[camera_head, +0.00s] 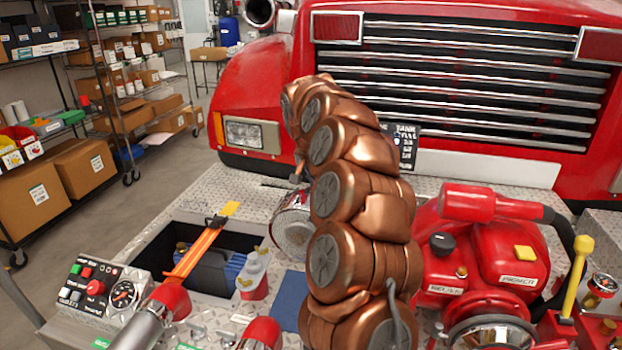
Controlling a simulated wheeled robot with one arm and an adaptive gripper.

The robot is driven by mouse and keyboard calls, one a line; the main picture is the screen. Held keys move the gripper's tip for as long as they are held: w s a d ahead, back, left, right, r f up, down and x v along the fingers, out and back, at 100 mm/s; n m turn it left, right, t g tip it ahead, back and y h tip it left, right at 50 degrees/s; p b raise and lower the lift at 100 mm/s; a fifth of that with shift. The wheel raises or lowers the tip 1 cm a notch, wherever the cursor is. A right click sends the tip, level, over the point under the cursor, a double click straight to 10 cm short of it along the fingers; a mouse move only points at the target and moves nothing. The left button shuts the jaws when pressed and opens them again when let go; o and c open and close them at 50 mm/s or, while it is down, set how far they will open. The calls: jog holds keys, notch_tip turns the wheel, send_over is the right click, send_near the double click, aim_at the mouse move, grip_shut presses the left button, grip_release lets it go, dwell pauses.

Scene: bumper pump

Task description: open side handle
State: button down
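My copper-coloured arm rises through the middle of the head view and bends away over the bumper. Its far end is hidden behind its own links, so my gripper cannot be made out. No part is clearly marked as the side handle. A yellow-topped lever (579,272) stands upright at the right, beside the red pump (490,250). A round silver fitting (292,222) lies just left of my arm and is partly covered by it. Whether my gripper touches anything is hidden.
A recessed bin (160,240) with an orange strap (198,250) is at the left of the bumper. The truck grille (465,80) stands behind. Shelves (120,90) line the left.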

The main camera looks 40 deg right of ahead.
notch_tip(320, 180, down, 7)
jog(key=s+a+p, duration=0.1)
jog(key=p, duration=0.1)
dwell(0.6)
jog(key=shift+a, duration=0.15)
jog(key=shift+f+b, duration=0.25)
jog(key=shift+b, duration=0.7)
